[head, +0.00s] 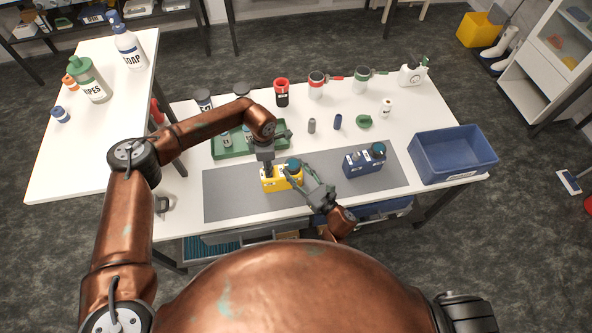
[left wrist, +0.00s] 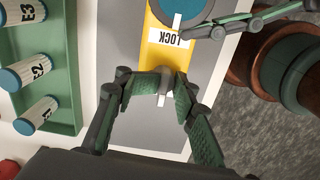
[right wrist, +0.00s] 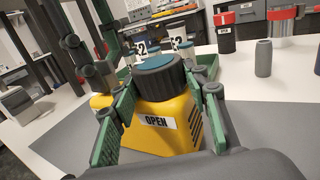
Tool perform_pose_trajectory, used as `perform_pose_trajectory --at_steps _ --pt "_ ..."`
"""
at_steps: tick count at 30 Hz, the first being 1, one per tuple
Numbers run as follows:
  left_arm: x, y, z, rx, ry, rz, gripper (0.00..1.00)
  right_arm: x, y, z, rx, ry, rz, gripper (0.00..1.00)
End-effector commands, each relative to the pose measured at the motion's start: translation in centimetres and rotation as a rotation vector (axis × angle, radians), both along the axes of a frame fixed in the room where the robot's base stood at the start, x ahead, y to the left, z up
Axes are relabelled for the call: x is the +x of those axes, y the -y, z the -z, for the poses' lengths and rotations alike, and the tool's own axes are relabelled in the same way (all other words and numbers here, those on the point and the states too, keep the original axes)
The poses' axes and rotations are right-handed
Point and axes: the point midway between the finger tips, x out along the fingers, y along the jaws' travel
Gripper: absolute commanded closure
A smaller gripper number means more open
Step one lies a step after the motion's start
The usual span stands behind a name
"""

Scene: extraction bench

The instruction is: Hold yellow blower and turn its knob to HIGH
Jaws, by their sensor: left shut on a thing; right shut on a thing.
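The yellow blower (head: 271,185) stands on the grey mat, with a round teal knob (head: 293,165) at its right end. The knob shows large in the right wrist view (right wrist: 160,74), above an OPEN label on the yellow body. A LOCK label (left wrist: 171,37) lies beside the knob in the left wrist view; no HIGH label is readable. My left gripper (head: 267,168) comes from above and is shut on the grey upright part of the blower. My right gripper (head: 303,172) comes from the front right, its fingers on either side of the knob.
A similar blue device (head: 360,163) stands to the right on the mat (head: 225,205). A green tray (head: 232,154) with bottles is behind left. A blue bin (head: 453,160) stands at the right. Several bottles and jars line the table's back.

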Motion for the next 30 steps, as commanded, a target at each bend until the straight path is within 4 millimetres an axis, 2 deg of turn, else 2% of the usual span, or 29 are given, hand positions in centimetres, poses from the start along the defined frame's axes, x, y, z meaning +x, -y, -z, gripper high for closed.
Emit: perform_pose_trajectory --at_steps 18,26,27,30 --pt "0.0 0.1 -6.5 -0.002 0.0 0.0 0.81 0.1 0.1 -0.1 -0.001 0.001 0.002 0.94" --pt "0.0 0.0 -6.9 -0.001 0.0 -0.001 0.81 0.1 0.1 0.0 -0.001 0.001 0.003 0.94" --pt "0.0 0.0 -6.9 -0.001 0.0 -0.001 0.81 0.1 0.1 0.0 -0.001 0.001 0.003 0.57" --pt "0.0 0.0 -6.9 -0.001 0.0 -0.001 0.81 0.1 0.1 0.0 -0.001 0.001 0.003 0.5"
